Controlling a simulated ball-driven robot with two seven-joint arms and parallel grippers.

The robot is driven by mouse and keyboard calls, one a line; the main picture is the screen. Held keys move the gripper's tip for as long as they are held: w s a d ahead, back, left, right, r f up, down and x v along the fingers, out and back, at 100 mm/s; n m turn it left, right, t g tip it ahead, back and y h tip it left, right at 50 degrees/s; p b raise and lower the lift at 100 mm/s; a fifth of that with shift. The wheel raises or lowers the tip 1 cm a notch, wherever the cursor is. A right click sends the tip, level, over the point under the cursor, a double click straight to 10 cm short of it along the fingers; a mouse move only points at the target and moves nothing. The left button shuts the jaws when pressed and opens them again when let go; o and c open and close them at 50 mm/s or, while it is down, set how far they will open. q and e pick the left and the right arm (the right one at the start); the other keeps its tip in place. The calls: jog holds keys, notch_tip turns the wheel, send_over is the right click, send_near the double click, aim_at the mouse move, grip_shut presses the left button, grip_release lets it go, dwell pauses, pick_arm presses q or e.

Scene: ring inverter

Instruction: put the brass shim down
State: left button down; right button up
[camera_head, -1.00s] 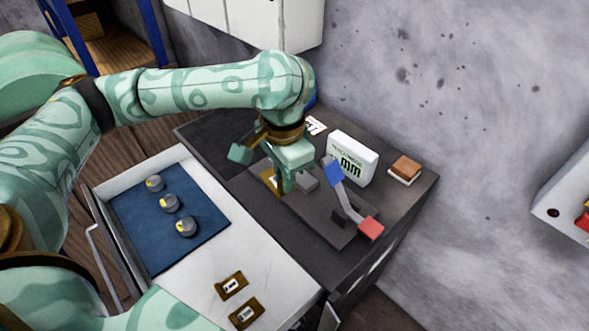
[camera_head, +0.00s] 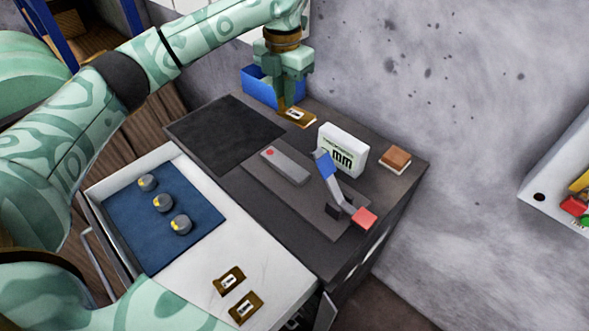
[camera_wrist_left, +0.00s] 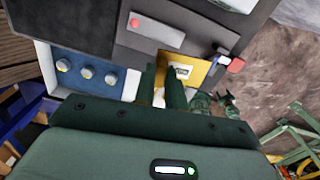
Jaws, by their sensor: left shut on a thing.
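My left gripper (camera_head: 291,98) is at the back of the dark bench top, in front of a blue bin. It is shut on a brass shim (camera_head: 299,117) with a white label, held by its left end. I cannot tell whether the shim touches the bench or hangs just above it. In the left wrist view the brass shim (camera_wrist_left: 197,67) shows at the tips of the left gripper (camera_wrist_left: 162,75). My right gripper is not in view.
The blue bin (camera_head: 257,89) is partly hidden by the gripper. A white mm display (camera_head: 342,149) stands right of the shim. A grey fixture (camera_head: 286,166) and a lever (camera_head: 341,191) sit mid-bench. Several knobs (camera_head: 163,203) lie on blue lining. A dark mat (camera_head: 225,133) is bare.

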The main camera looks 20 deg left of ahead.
pick_arm(q)
jog(key=shift+w+a+m, duration=0.1)
jog(key=shift+w+m, duration=0.05)
jog(key=shift+m, duration=0.35)
notch_tip(320, 180, down, 18)
jog(key=b, duration=0.7)
jog(key=shift+b, duration=0.3)
jog(key=shift+r, duration=0.1)
jog(key=c, duration=1.5)
grip_release()
jog(key=shift+o, duration=0.2)
